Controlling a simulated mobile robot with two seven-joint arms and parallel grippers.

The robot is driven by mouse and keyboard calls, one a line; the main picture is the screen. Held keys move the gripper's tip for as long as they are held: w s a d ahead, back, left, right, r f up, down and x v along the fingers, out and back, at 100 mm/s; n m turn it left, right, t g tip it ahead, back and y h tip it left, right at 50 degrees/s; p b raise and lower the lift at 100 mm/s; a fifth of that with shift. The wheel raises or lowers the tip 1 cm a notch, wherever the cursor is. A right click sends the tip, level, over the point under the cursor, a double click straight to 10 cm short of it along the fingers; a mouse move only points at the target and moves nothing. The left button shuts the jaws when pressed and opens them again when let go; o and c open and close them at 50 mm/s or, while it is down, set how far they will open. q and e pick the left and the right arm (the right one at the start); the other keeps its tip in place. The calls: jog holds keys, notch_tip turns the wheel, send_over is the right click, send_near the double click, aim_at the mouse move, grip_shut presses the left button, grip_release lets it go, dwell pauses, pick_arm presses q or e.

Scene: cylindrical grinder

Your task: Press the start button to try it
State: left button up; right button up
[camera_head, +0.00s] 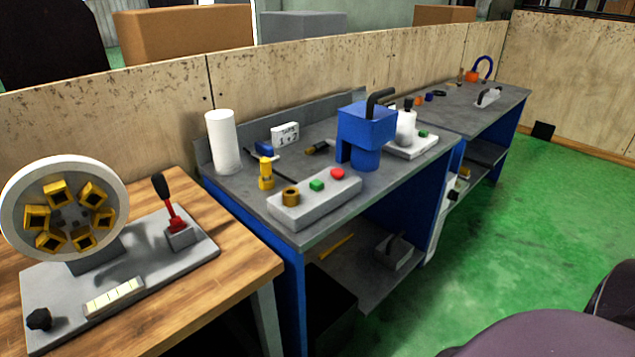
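A grey control box (318,206) sits at the front edge of the grey-topped workbench. On its top are a green button (317,184), a red button (337,173) and a brass-coloured round knob (291,196). No label is readable, so I cannot tell from markings which one is the start button. A second, smaller green button (423,133) is on a pale base farther back, beside a white bottle-like part (405,127). Neither of my grippers is in view.
A blue machine (366,130) with a black handle stands behind the box. A white cylinder (222,140) and a yellow part (266,172) stand to the left. A wooden table (245,264) carries a round fixture (66,209) and a red-based lever (170,212). Green floor (500,220) is open at right.

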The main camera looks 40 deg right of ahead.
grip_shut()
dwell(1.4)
